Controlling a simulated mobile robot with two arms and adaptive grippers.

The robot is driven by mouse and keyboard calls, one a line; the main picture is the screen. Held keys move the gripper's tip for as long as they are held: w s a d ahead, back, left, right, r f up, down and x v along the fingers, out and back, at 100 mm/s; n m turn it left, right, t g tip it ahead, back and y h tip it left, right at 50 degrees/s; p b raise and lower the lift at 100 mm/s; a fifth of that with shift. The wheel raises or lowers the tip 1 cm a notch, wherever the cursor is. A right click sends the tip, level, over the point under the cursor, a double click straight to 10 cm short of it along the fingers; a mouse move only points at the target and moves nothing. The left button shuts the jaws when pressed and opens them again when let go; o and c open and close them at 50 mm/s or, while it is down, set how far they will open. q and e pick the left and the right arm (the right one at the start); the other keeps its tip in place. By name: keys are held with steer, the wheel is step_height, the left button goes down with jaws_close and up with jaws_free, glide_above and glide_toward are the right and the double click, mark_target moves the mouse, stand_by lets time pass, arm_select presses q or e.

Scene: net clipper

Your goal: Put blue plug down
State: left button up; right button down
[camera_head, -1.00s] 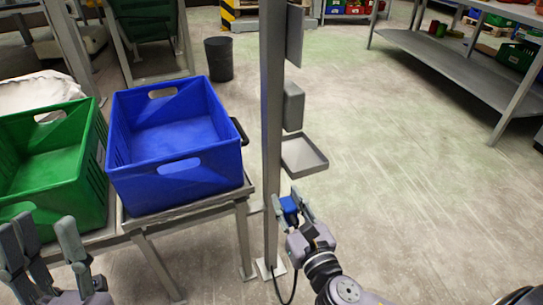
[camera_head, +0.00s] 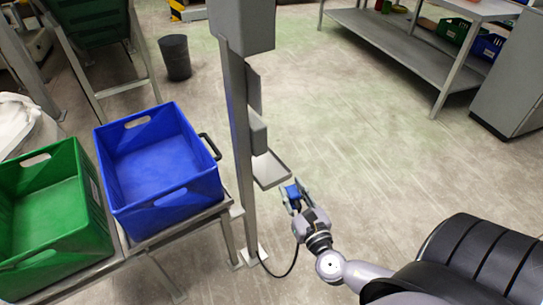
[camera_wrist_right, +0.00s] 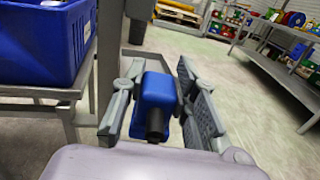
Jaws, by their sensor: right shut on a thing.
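The blue plug (camera_head: 293,192) is held between the fingers of my right gripper (camera_head: 293,196), just in front of and below a small grey tray (camera_head: 271,170) on the metal post. In the right wrist view the blue plug (camera_wrist_right: 157,92) sits between the two grey fingers, with its black cable end towards me. A black cable (camera_head: 284,271) hangs from it and curves to the foot of the post. The tray (camera_wrist_right: 132,60) shows partly behind the plug in the right wrist view. My left gripper is out of view.
The grey post (camera_head: 241,150) stands left of my right gripper. An empty blue crate (camera_head: 165,206) and an empty green crate (camera_head: 60,240) stand on a metal stand at left. A black bin (camera_head: 175,58) stands behind. Open floor lies right of the post.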

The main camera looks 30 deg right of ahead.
steer(key=shift+w+d+r, duration=0.2)
steer(key=shift+w+d, duration=0.3)
steer(key=shift+w, duration=0.1)
steer(key=x, duration=1.1)
steer(key=shift+w+d+f, duration=0.1)
steer(key=shift+w+d, duration=0.05)
steer(key=shift+w, duration=0.15)
steer(key=shift+w+d, duration=0.15)
steer(key=shift+w, duration=0.4)
steer(key=x, duration=0.2)
steer(key=shift+w+b, duration=0.3)
steer(key=shift+w, duration=0.1)
steer(key=shift+w+d+f+b, duration=0.15)
steer(key=shift+w+f+b, duration=0.25)
steer(key=shift+f, duration=0.4)
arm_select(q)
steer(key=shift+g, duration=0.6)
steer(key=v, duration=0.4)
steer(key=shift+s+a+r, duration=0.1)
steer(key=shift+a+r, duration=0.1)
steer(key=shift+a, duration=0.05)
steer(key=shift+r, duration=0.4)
arm_select(e)
steer(key=shift+f, duration=0.2)
